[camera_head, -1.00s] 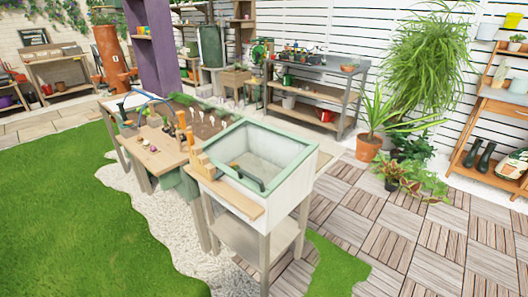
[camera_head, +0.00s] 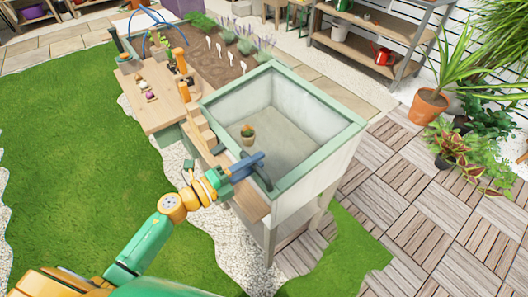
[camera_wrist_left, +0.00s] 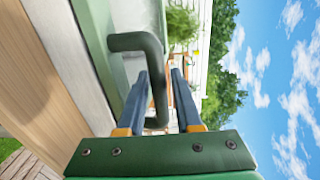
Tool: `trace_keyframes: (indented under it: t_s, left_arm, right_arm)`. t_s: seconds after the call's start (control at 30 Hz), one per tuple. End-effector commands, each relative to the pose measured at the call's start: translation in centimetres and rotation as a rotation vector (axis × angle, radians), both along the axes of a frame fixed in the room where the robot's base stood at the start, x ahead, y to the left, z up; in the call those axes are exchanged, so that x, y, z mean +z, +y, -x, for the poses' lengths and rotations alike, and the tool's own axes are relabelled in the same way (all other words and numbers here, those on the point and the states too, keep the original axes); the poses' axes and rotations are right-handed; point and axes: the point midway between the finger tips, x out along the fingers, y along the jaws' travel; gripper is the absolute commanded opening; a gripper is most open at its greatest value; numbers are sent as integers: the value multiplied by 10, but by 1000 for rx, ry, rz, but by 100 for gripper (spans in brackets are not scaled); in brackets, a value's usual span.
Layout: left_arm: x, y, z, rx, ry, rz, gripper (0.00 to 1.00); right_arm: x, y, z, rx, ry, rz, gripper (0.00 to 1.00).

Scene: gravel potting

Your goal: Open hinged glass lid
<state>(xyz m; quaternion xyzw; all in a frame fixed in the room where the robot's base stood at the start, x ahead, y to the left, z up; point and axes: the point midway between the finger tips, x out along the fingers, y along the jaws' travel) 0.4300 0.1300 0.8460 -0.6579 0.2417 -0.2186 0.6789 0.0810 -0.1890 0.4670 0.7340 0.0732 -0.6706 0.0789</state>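The glass lid has a pale green frame (camera_head: 345,145) and lies flat over the white planter box (camera_head: 335,180). Its pane is clear, and a small potted cactus (camera_head: 248,134) shows in the box. The dark green lid handle (camera_head: 263,178) is on the near side of the frame; it also shows large in the left wrist view (camera_wrist_left: 135,42). My left gripper (camera_head: 256,160) is at the handle, with its blue fingers apart. In the left wrist view (camera_wrist_left: 162,85) the handle's lower end is between the fingers, with no clear grip. My right gripper is not in view.
A wooden ledge (camera_head: 247,200) runs along the near side of the box. A potting table (camera_head: 160,110) with tools, bulbs and a soil bed adjoins at the left. Grass (camera_head: 70,130) lies left; paved floor (camera_head: 400,190) and potted plants (camera_head: 430,105) lie right.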

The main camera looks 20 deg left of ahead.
Motion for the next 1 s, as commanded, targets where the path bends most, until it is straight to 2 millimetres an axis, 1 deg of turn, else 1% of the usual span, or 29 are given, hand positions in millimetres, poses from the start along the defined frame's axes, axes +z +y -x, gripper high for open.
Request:
trace_keyframes:
  t_s: [0.03,0.13,0.2,0.4,0.43,0.53,0.57,1.0]
  left_arm:
    - [2,-5,-7,1,-2,3,34]
    - [0,-13,-16,0,-1,2,34]
    - [-1,-15,-19,0,0,1,34]
    - [-1,-15,-20,1,1,0,34]
    - [-1,-15,-20,1,2,1,28]
    - [-1,-15,-20,1,1,2,1]
    - [-1,-15,-20,1,1,2,0]
    - [-1,-15,-20,2,1,2,0]
  right_arm:
    - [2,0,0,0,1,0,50]
    - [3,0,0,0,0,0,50]
    - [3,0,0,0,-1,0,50]
    - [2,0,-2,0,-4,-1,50]
    - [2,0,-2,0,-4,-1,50]
    - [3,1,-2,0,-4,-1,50]
    - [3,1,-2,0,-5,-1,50]
    - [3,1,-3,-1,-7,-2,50]
